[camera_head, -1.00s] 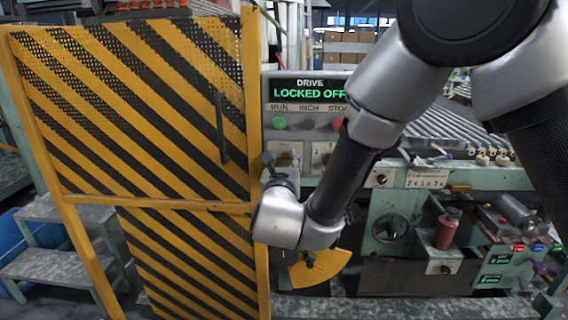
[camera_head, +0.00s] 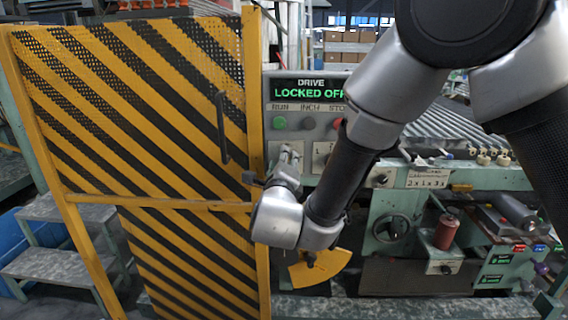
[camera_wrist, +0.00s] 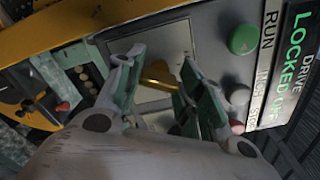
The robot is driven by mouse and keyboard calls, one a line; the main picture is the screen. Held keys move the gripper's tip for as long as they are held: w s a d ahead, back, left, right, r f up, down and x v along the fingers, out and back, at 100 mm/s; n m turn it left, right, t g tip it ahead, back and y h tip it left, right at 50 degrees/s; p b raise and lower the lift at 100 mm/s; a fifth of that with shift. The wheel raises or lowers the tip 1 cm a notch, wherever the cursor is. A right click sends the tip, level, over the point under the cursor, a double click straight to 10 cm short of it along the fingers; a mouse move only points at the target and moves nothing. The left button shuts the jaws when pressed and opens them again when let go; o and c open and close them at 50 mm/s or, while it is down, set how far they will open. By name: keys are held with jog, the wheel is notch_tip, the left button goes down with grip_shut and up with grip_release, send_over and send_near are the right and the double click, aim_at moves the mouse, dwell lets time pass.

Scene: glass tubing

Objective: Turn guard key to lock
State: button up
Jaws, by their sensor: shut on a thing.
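The guard key (camera_wrist: 158,76) is a small yellow piece on a pale plate of the control panel, seen between my fingers in the wrist view. My gripper (camera_wrist: 162,66) is shut on it, with one grey-green finger on each side. In the head view my gripper (camera_head: 278,170) is at the panel's lower left, beside the yellow guard post, and my wrist hides part of it. The key cannot be made out there. The drive display (camera_head: 308,89) reads "LOCKED OFF" in green; it also shows in the wrist view (camera_wrist: 292,62).
The black-and-yellow striped guard door (camera_head: 130,100) with a dark handle (camera_head: 222,128) stands at left. A green button (camera_head: 279,123) and a red button (camera_head: 338,124) sit on the panel. A yellow fan-shaped plate (camera_head: 320,268) is below my wrist. Rollers lie at right.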

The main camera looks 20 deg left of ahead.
jog(key=n, duration=0.6)
jog(key=shift+a+f, duration=0.1)
jog(key=shift+f, duration=0.05)
jog(key=shift+n, duration=0.3)
jog(key=o, duration=1)
jog(key=shift+s, duration=0.1)
jog(key=v, duration=1.2)
